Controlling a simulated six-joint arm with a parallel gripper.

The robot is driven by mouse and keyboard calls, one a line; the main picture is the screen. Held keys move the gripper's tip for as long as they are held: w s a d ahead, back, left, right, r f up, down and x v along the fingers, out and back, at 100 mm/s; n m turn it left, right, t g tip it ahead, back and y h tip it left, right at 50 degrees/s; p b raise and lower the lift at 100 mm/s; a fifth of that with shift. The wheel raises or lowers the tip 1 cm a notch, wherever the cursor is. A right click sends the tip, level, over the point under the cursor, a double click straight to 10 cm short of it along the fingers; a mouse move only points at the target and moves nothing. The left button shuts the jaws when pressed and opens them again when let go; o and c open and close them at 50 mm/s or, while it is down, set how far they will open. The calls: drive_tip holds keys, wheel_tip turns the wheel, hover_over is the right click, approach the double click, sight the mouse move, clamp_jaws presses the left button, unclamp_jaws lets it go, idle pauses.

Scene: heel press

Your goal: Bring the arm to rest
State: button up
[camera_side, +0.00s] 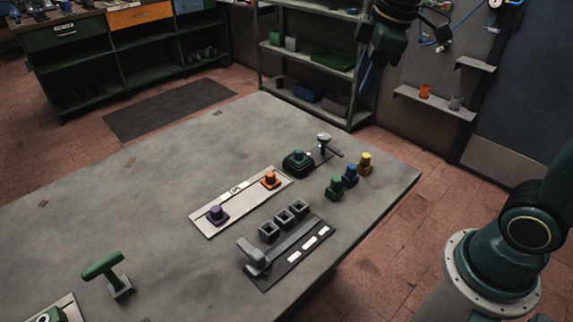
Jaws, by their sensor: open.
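My gripper (386,48) is at the top of the side view, dark against the shelf and wall. It is high above the far end of the grey workbench (130,215) and well apart from everything on it. The jaws are open, though the fingers are dark and hard to make out. I see nothing held.
A dark press (298,162) holds a green piece. A lever fixture (254,258) and green-handled tool (103,265) are nearer.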

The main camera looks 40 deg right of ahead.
drive_tip(key=s+a+f+m+t, duration=0.1)
drive_tip(key=s+m, duration=0.7)
drive_tip(key=s, duration=0.8)
drive_tip(key=shift+f+t, duration=0.55)
drive_tip(key=shift+t, duration=0.15)
drive_tip(key=shift+o, duration=1)
drive_tip(key=shift+w+a, duration=0.1)
